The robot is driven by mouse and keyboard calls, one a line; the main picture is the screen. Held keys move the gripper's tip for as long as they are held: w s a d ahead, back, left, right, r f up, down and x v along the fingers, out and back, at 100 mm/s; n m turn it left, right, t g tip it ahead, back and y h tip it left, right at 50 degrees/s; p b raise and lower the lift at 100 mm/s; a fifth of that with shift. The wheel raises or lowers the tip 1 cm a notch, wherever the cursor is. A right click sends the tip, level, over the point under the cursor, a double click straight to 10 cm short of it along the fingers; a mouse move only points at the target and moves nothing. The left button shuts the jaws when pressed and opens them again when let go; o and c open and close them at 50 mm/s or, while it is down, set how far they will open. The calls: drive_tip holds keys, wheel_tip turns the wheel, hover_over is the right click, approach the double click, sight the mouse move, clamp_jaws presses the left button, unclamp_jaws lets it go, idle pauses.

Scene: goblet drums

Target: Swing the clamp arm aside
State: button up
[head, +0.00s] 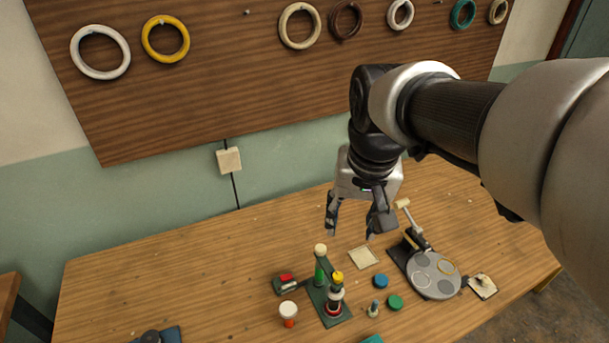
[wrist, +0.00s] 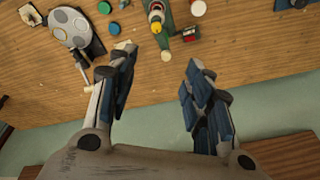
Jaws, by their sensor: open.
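A small green stand (head: 334,318) on the table has a green post (head: 320,272) with a cream knob (head: 320,249) on top. A dark clamp arm (head: 329,267) reaches from the post to a yellow cap (head: 338,277), above a dark and pale workpiece (head: 335,297) on the stand. In the wrist view the yellow cap (wrist: 156,28) and cream knob (wrist: 165,56) show between and beyond my fingers. My gripper (head: 352,233) is open and empty, above the table and apart from the stand. Both fingers also show in the wrist view (wrist: 160,62).
A round grey plate (head: 433,276) with a cream-handled lever (head: 403,204) stands right of the clamp. A blue disc (head: 381,281), a green disc (head: 395,302), a cream square (head: 363,258), a white-topped jar (head: 288,310) and a red-topped box (head: 287,284) surround the stand. The table's left side is mostly clear.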

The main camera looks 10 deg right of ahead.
drive_tip(key=w+a+f+m+g, duration=0.15)
drive_tip(key=w+f, duration=0.35)
drive_tip(key=w, duration=0.5)
drive_tip(key=m, duration=0.1)
hover_over(321, 247)
wheel_tip(321, 247, down, 5)
drive_tip(key=shift+g, duration=0.45)
wheel_tip(321, 247, down, 17)
drive_tip(key=b, duration=0.4)
clamp_jaws()
